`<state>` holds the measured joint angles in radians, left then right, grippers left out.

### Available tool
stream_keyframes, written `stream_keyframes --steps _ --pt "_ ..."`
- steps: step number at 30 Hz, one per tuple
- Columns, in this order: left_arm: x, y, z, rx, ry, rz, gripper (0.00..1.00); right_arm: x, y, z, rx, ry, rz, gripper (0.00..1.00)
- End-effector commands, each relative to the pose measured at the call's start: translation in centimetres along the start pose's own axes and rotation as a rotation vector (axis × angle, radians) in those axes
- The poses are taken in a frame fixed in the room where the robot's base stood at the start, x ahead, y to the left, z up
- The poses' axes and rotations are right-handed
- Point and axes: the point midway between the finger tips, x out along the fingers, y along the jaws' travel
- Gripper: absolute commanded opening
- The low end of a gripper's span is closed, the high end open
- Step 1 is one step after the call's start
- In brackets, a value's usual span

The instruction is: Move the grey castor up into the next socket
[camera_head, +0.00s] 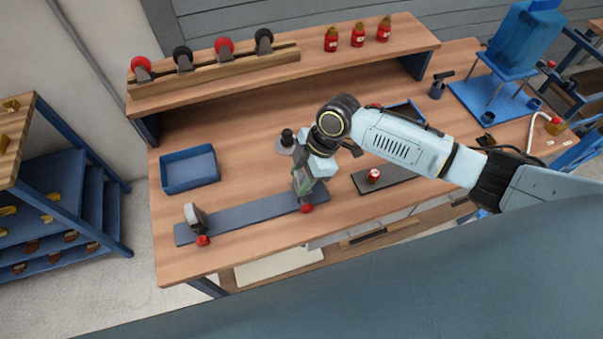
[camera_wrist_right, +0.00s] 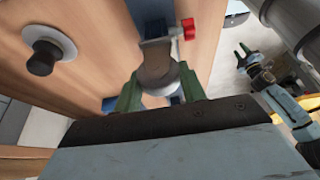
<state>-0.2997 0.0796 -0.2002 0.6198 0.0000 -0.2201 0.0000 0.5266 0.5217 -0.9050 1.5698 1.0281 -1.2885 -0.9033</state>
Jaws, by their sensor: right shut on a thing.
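My right gripper (camera_head: 303,190) reaches down to the right end of the long blue-grey strip (camera_head: 255,213). In the wrist view its green fingers (camera_wrist_right: 158,88) are shut on a grey rounded piece (camera_wrist_right: 157,70) above the strip. It is mostly hidden between them, so I cannot tell if it is the whole grey castor. A red knob (camera_head: 307,208) sits beside it. A similar grey piece (camera_head: 194,214) with a red knob stands at the strip's left end. My left gripper (camera_wrist_right: 243,53) shows small in the wrist view, its green fingertips apart and empty.
Red and black castors (camera_head: 224,48) stand in a wooden rail on the raised shelf (camera_head: 330,63), beside several red bottles (camera_head: 358,36). A blue tray (camera_head: 190,168) lies on the bench. A black knob on a round base (camera_head: 286,140) stands behind my right gripper.

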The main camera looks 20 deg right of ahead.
Motion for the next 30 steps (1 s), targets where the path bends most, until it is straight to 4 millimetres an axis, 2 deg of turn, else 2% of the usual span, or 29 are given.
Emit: stream_keyframes --steps 30 --pt "-0.11 0.00 0.01 0.000 0.000 0.000 0.36 0.48 0.00 0.18 -0.001 0.000 0.000 0.14"
